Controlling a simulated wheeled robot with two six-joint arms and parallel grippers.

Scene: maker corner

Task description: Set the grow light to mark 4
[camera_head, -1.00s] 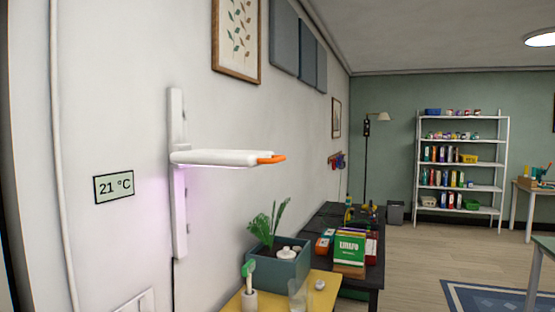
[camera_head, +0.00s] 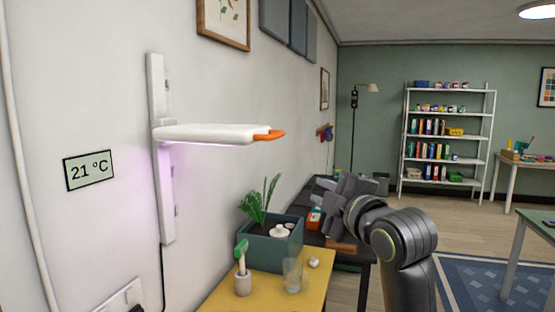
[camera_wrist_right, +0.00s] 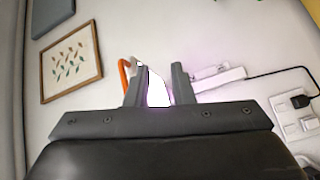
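The grow light (camera_head: 215,132) is a white bar standing out from a white upright rail (camera_head: 161,190) on the wall, with an orange handle (camera_head: 270,135) at its free end. It sits in the upper part of the rail; no mark can be read. My right gripper (camera_head: 338,190) is right of the handle and lower, apart from it. In the right wrist view my gripper (camera_wrist_right: 158,85) is open, with the bright light panel (camera_wrist_right: 156,92) seen beyond and between its fingers and the orange handle (camera_wrist_right: 124,75) beside the left finger. My left gripper is not in view.
Below the light, a yellow table (camera_head: 268,289) holds a planter (camera_head: 270,252), a small pot (camera_head: 243,285) and a glass (camera_head: 293,276). A dark table (camera_head: 365,255) stands behind my right arm. A 21 °C display (camera_head: 89,170) hangs left of the rail.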

